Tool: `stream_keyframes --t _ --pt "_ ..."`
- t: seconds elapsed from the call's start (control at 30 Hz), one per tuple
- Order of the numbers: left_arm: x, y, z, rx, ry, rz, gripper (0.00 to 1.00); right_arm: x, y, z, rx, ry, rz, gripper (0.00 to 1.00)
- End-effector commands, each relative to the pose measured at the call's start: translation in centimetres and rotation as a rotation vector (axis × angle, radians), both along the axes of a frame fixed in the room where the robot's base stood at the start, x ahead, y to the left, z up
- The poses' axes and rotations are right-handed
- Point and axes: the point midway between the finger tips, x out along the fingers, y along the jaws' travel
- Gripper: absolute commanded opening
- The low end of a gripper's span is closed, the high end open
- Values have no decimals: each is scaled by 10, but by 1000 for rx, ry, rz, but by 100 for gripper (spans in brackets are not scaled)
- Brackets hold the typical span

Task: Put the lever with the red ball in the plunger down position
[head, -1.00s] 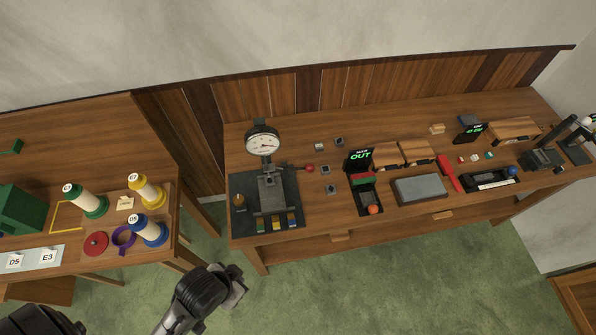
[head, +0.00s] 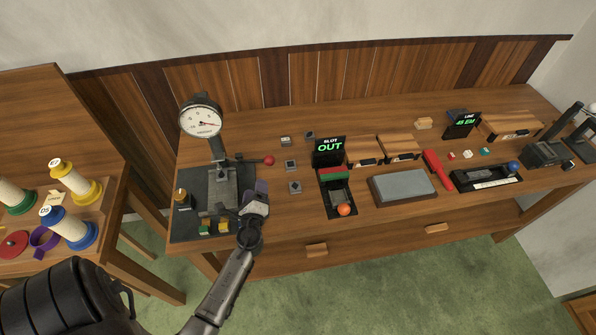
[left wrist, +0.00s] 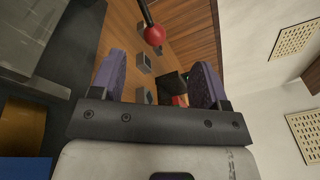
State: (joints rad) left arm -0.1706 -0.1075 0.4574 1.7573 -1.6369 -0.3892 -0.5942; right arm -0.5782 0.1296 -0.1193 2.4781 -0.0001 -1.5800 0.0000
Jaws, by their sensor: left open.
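The lever's red ball (head: 268,160) is on a dark rod that sticks out to the right from the grey machine (head: 222,185) with the round dial gauge (head: 201,121). In the left wrist view the red ball (left wrist: 154,35) shows beyond my fingers, between their tips and nearer the left one. My left gripper (head: 257,196) is open and empty, in front of the ball and apart from it. Its purple finger pads (left wrist: 158,80) also show in the left wrist view. My right gripper is not in view.
Small grey blocks (head: 291,165) stand right of the lever. The black "OUT" display (head: 329,150) and an orange ball (head: 344,210) are farther right, beside a grey stone slab (head: 403,187). Spools (head: 70,228) stand on the left table.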

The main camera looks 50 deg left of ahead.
Motion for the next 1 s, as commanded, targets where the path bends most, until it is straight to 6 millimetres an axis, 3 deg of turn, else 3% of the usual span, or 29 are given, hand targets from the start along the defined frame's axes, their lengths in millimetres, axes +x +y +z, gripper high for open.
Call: stream_keyframes --t 0.03,0.2,0.37,0.8,1.0 --pt "2 1 -13 29 35 -11 69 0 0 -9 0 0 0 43" --pt "9 3 -24 83 98 -40 69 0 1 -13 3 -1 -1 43" --pt "21 14 -24 91 106 -45 69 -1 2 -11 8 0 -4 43" --pt "75 72 -25 89 103 -43 69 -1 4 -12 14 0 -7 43" --pt "93 90 -25 88 104 -45 69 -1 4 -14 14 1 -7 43"
